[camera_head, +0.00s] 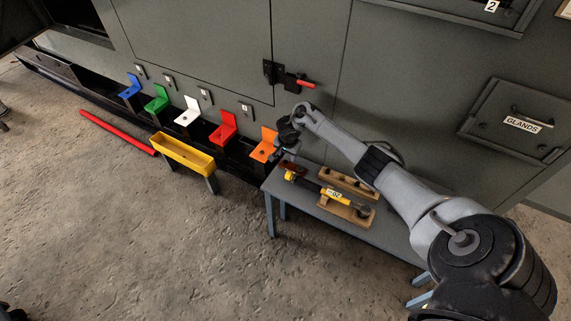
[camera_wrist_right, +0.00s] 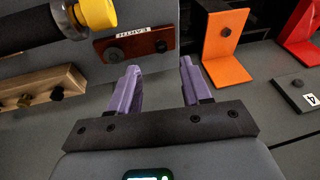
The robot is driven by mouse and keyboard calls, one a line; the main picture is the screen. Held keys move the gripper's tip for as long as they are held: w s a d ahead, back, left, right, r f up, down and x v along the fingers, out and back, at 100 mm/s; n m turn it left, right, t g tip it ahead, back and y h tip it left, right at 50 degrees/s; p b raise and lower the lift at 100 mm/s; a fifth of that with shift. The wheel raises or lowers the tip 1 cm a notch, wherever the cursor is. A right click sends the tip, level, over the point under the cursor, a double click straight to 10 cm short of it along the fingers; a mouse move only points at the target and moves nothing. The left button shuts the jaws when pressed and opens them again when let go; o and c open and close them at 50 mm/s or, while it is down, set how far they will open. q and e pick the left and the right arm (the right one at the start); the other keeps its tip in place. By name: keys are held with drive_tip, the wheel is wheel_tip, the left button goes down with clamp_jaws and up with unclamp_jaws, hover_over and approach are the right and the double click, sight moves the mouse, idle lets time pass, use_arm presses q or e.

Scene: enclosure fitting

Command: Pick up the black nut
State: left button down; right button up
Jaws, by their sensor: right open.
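My right gripper (camera_head: 284,147) is over the left end of the grey bench, partly hidden by its own wrist. In the right wrist view its two purple fingers (camera_wrist_right: 160,80) stand apart with nothing between them. A dark nut-like piece (camera_wrist_right: 57,93) sits at the end of a wooden block, left of the fingers, beside brass-coloured pieces. A reddish-brown plate (camera_wrist_right: 136,39) labelled EARTH lies beyond the fingertips. It carries a larger dark round piece (camera_wrist_right: 114,54) and a smaller one (camera_wrist_right: 161,46). I cannot tell which dark piece is the black nut. My left gripper is not in view.
The grey bench (camera_head: 385,231) holds wooden blocks (camera_head: 347,183) and a yellow-and-black tool (camera_head: 336,195). An orange bracket (camera_head: 263,151) stands by the bench's left end, with other coloured brackets further left. A yellow trough (camera_head: 183,158) stands in front. The grey enclosure rises behind.

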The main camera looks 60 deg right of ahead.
sight(286, 162)
drive_tip(key=b+x, duration=0.3)
drive_tip(key=x, duration=0.1)
drive_tip(key=shift+w+a+f+b, duration=0.1)
drive_tip(key=shift+w+a+b, duration=0.05)
drive_tip(key=shift+a+b, duration=0.2)
drive_tip(key=shift+d+f+b, duration=0.2)
drive_tip(key=shift+f+b, duration=0.15)
drive_tip(key=shift+f+p, duration=0.2)
drive_tip(key=shift+p, duration=0.3)
idle(0.3)
clamp_jaws()
